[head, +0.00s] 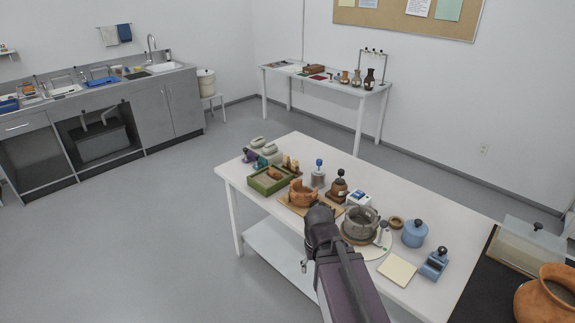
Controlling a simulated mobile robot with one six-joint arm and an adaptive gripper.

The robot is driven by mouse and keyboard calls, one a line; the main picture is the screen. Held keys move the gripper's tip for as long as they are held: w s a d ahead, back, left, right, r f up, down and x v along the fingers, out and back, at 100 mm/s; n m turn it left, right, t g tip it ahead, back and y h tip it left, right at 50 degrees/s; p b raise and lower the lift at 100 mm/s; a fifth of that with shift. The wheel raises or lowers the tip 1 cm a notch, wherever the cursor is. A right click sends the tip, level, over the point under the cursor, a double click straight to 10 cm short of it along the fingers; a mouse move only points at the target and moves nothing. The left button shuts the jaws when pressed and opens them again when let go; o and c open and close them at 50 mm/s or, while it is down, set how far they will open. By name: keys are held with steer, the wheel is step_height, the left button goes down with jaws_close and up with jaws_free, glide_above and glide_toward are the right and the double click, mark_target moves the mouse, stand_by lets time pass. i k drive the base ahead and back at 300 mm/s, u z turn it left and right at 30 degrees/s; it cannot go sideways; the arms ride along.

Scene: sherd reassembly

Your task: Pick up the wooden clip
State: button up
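Small tan upright pieces (290,164) stand at the back of the white worktable, behind the green sand tray (266,186). They look like wooden clips, but they are too small here to be sure. My gripper's fingers cannot be made out; the arm hides part of the table edge.
The worktable (455,213) also holds a partly built terracotta pot (302,195), a grey pot on a round board (359,224), a blue jar (415,234) and a cream pad (397,271). A large orange pot (545,298) stands at right. Open floor lies left.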

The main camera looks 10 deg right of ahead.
mark_target(286, 157)
steer(key=u, duration=0.35)
steer(key=i, duration=1.65)
steer(key=z, duration=0.65)
